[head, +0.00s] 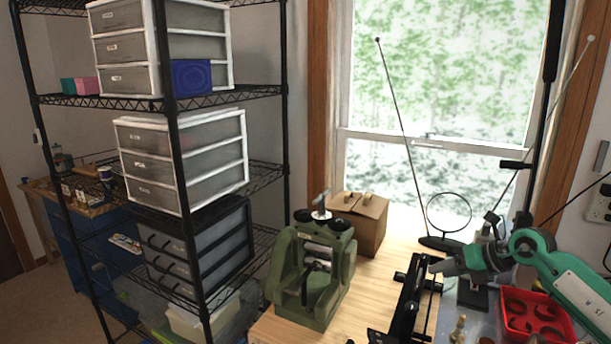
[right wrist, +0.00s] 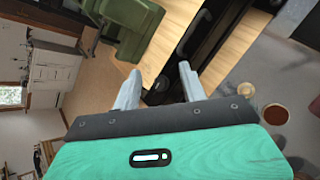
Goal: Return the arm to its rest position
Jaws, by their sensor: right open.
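My right arm, teal with a white label, comes in from the right edge in the head view. Its grey right gripper (head: 438,267) points left above the wooden bench, near a long black metal tool (head: 408,300). In the right wrist view the two pale fingers of the right gripper (right wrist: 160,82) stand apart with nothing between them. The black tool (right wrist: 215,45) shows beyond them. My left arm and left gripper are in neither view.
A green machine (head: 313,275) and a cardboard box (head: 358,222) stand on the bench (head: 375,322). A red tray (head: 565,338) lies below my right arm. A thin antenna (head: 397,125) rises behind the gripper. Wire shelving (head: 268,90) with drawer units stands at left.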

